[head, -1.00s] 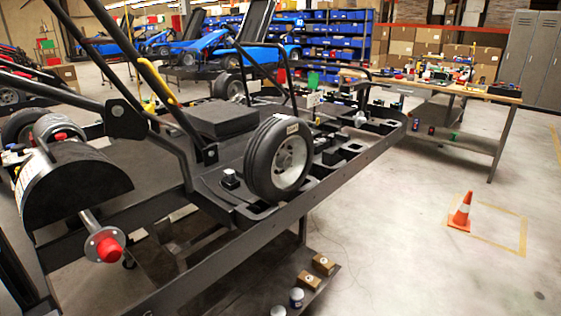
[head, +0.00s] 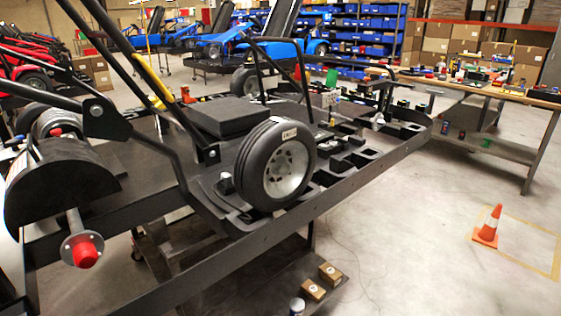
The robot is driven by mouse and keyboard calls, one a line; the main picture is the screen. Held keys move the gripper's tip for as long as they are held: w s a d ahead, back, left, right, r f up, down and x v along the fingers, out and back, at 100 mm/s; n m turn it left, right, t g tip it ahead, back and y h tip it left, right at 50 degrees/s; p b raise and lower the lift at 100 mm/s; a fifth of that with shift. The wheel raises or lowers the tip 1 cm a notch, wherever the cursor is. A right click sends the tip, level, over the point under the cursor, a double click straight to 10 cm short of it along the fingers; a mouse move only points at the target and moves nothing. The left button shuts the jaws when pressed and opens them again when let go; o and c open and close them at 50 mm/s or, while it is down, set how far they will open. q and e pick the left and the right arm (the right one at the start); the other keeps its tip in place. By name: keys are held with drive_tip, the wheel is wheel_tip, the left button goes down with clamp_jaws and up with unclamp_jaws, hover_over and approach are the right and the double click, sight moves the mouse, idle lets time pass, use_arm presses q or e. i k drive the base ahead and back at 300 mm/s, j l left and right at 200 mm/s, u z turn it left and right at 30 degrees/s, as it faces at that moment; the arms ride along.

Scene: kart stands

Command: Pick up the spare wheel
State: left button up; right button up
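The spare wheel (head: 275,165) has a black tyre and a silver spoked rim. It stands upright on the dark kart frame (head: 330,208), near the middle of the head view, with its rim facing right and toward me. Its lower edge sits at a dark tray on the frame. Neither of my grippers shows in the head view, and nothing is holding the wheel from what I can see.
A red-capped axle end (head: 83,252) sticks out at the lower left. Small boxes (head: 330,274) lie on a low shelf below the frame. An orange cone (head: 488,225) stands on open floor at the right. A workbench (head: 488,90) with parts is behind.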

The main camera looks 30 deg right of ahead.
sight(275, 164)
drive_tip(key=l+u, duration=0.25)
drive_tip(key=l, duration=0.65)
drive_tip(key=k+l+u, duration=0.1)
drive_tip(key=l+u, duration=0.2)
drive_tip(key=l, duration=0.6)
